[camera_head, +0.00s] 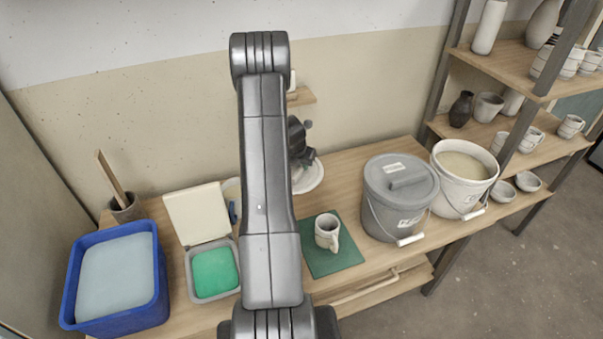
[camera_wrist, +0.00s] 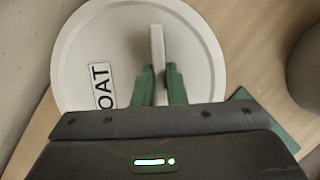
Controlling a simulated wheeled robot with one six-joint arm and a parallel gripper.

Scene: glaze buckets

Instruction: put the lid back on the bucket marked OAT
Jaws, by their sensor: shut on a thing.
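A round white lid (camera_wrist: 95,45) with a label reading OAT fills much of the wrist view. Its pale upright handle (camera_wrist: 157,45) is between the green fingers of my gripper (camera_wrist: 160,80), which is shut on it. In the head view part of the lid (camera_head: 312,177) shows at the back of the table, right of my arm, which hides the rest. I cannot tell whether it touches the table. A white bucket (camera_head: 440,190) stands open at the table's right end, with beige glaze inside. I cannot read its label.
A grey bucket (camera_head: 380,215) with its lid on stands left of the white one. A mug (camera_head: 327,231) stands on a green mat (camera_head: 345,262). A blue tub (camera_head: 118,308) and a tray of green glaze are at left. A pottery shelf (camera_head: 500,62) borders the right.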

